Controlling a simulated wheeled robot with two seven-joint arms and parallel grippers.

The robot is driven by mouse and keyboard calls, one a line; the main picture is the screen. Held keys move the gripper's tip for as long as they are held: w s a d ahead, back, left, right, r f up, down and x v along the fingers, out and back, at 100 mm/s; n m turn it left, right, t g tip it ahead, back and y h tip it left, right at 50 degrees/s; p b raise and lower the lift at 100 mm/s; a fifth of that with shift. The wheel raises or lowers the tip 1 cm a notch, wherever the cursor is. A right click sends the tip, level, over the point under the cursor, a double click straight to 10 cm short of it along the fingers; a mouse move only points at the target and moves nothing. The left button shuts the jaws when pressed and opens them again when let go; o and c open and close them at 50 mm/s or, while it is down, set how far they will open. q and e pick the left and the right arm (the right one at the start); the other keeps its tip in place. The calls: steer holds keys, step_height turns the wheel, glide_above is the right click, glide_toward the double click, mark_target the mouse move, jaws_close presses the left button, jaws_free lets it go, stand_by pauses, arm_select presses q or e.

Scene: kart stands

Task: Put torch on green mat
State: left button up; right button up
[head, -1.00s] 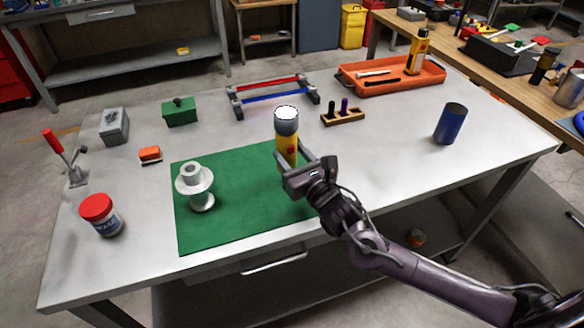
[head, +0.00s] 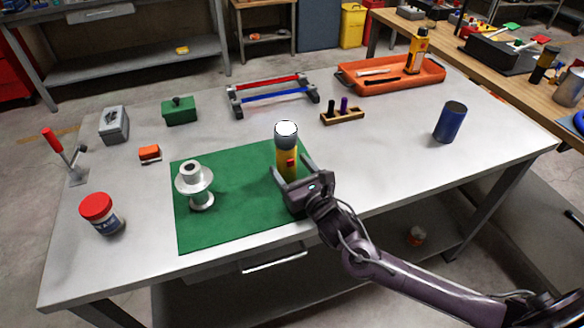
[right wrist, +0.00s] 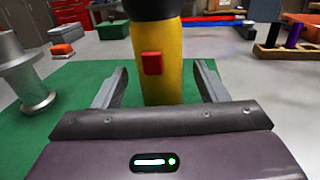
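The torch (head: 287,160), yellow with a dark grey head, a white lens on top and a red switch, stands upright on the right part of the green mat (head: 235,215). In the right wrist view the torch (right wrist: 160,75) rises between my fingers, with a gap on each side. My right gripper (head: 292,174) is open around the torch's lower body, just above the mat. The mat (right wrist: 75,85) also shows there under the torch. The torch's base is partly hidden by my gripper in the head view. My left gripper is not in view.
A pale flanged spool (head: 197,187) stands on the mat's left part. A red-lidded jar (head: 101,214) is to its left. Behind are a wooden holder (head: 343,117), a rack with red and blue bars (head: 272,93) and an orange tray (head: 392,85). A blue cylinder (head: 450,122) stands at right.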

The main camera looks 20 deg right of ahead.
steer(key=shift+r, duration=0.1)
steer(key=shift+s, duration=0.2)
steer(key=s, duration=0.3)
steer(key=s+d, duration=0.1)
steer(key=s, duration=0.3)
steer(key=s+d+b, duration=0.1)
steer(key=s, duration=0.2)
steer(key=shift+s, duration=0.2)
steer(key=shift+s+d+r, duration=0.1)
steer(key=shift+s+d, duration=0.05)
steer(key=shift+s, duration=0.35)
